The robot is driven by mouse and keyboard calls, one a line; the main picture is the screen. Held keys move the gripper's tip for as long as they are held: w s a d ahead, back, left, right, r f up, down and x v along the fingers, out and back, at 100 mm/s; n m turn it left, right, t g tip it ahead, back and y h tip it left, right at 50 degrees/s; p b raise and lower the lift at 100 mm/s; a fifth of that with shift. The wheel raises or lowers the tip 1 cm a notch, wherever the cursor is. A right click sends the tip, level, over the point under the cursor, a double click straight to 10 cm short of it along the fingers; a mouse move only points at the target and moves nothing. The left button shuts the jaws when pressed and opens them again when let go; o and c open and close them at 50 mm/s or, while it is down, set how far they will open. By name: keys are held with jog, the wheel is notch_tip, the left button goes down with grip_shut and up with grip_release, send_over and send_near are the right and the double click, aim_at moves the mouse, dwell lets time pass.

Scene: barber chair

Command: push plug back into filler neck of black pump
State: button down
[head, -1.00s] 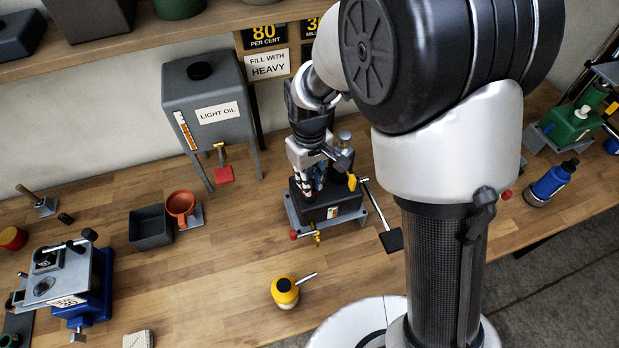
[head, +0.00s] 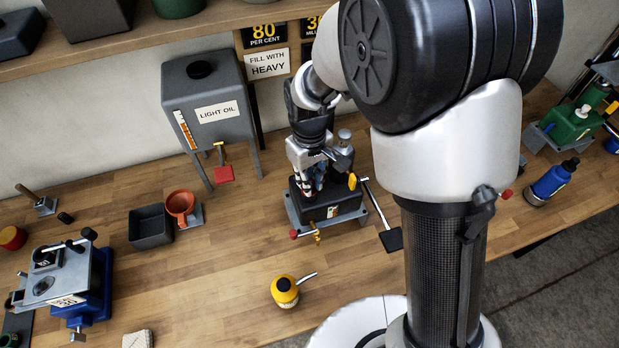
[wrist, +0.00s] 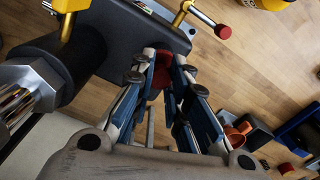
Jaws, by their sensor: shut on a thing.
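The black pump (head: 345,208) stands on a grey base on the bench, with a brass tap at its front and a lever on its right side. In the wrist view, part of its black body (wrist: 112,28) shows beyond the fingers. My gripper (head: 318,184) is directly above the pump, pointing down. In the wrist view, its blue-padded fingers (wrist: 163,82) are closed around a dark red piece (wrist: 162,70), apparently the plug. The filler neck is hidden behind the fingers, so I cannot tell whether the plug sits in it.
A grey light oil tank (head: 207,90) on legs stands to the left. A yellow oil can (head: 285,292) is in front of the pump. A blue device (head: 75,290) and a black bin (head: 151,228) are farther left. Bare bench lies between them.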

dwell(0.3)
jog(key=c, duration=1.5)
grip_release()
jog(key=o, duration=0.5)
jog(key=shift+r+p, duration=2.65)
jog(key=shift+r, duration=0.9)
jog(key=shift+c, duration=0.4)
